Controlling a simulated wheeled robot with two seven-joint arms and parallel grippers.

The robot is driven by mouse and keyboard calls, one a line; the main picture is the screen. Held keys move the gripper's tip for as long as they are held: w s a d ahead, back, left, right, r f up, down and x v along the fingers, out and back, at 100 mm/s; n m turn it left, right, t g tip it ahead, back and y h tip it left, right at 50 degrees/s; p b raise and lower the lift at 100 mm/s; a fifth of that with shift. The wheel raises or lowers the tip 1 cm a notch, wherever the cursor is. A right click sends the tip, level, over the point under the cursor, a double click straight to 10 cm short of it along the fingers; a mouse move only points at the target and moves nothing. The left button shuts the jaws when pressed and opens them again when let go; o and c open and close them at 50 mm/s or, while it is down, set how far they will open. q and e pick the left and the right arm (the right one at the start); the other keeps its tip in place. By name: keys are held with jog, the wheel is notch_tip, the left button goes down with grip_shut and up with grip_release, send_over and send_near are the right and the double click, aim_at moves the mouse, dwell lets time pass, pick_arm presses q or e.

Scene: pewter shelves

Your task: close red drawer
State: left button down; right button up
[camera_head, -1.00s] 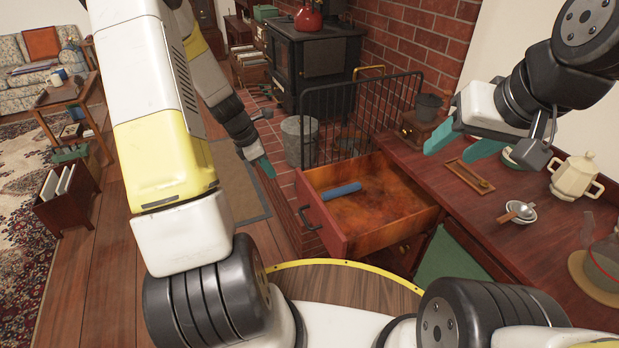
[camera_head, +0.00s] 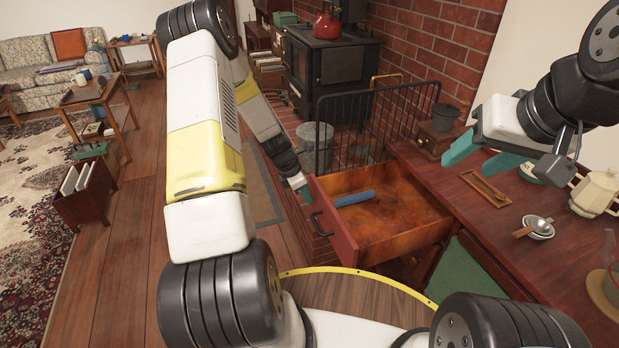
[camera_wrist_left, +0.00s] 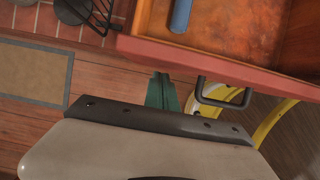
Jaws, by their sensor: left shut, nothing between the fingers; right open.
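The red drawer (camera_head: 335,227) is pulled out from the desk, with a blue cylinder (camera_head: 354,198) lying inside it. Its dark handle (camera_head: 321,224) is on the front panel and also shows in the left wrist view (camera_wrist_left: 222,98). My left gripper (camera_head: 302,194) is shut and empty, at the far left end of the drawer front. In the left wrist view its teal fingertips (camera_wrist_left: 161,88) are together, just outside the front panel and left of the handle; whether they touch the panel I cannot tell. My right gripper (camera_head: 484,155) is open and empty above the desk top.
The desk top (camera_head: 440,187) holds a small tray (camera_head: 485,188), a bowl with a spoon (camera_head: 538,228), a cream pot (camera_head: 597,190) and a wooden grinder (camera_head: 437,138). A black fire guard (camera_head: 400,112) and a metal bucket (camera_head: 316,145) stand behind the drawer.

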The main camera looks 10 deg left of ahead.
pick_arm(q)
jog(key=shift+w+d, duration=0.2)
jog(key=shift+d, duration=0.05)
